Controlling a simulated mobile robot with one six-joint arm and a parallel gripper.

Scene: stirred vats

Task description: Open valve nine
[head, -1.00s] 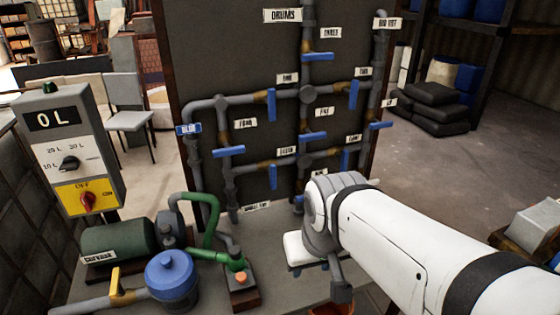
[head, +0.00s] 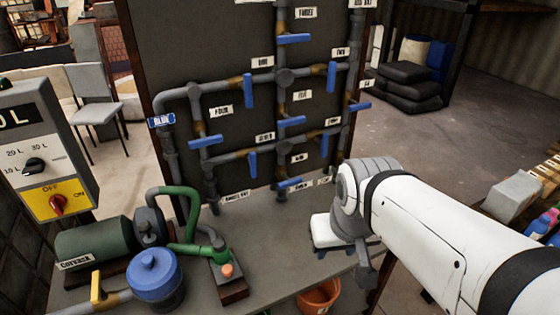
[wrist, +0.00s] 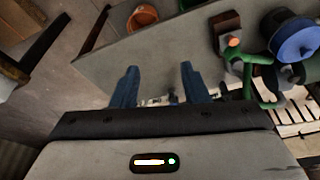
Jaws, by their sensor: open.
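The valve labelled nine (head: 290,184) has a blue handle low on the middle vertical pipe of the dark board. Its handle lies roughly across the pipe, slightly tilted. Its small label (head: 299,158) is just above and hard to read. My gripper shows its two blue fingers apart and empty in the wrist view (wrist: 158,82), above the grey bench top (wrist: 165,50). In the head view my white hand is right of and below valve nine, apart from it, with the fingers partly hidden. The handle cannot be made out in the wrist view.
Other blue-handled valves, such as valve seven (head: 252,165), crowd the pipes around it. A green pump pipe (head: 188,205) and a blue-lidded pot (head: 153,273) stand at left on the bench. An orange bucket (head: 318,296) is below the bench's front edge.

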